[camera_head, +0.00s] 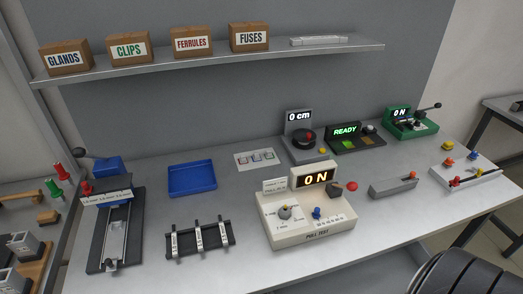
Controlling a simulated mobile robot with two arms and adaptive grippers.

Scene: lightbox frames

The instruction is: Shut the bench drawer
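The grey workbench (340,204) fills the middle of the head view. Below its front edge, at the bottom, a blue-grey surface (380,268) shows in part. I cannot tell whether it is the bench drawer or a lower shelf. No drawer handle is clearly visible, so how far the drawer stands open cannot be told. Neither of my grippers is in view. A dark ribbed rounded shape (472,268) at the bottom right covers part of the area below the bench.
A cream pull-test box (308,238) stands near the front edge. A black rail device (119,240), a rack (200,238) and a blue tray (192,180) are on the left. Several devices line the back right. A shelf (215,62) with labelled boxes hangs above.

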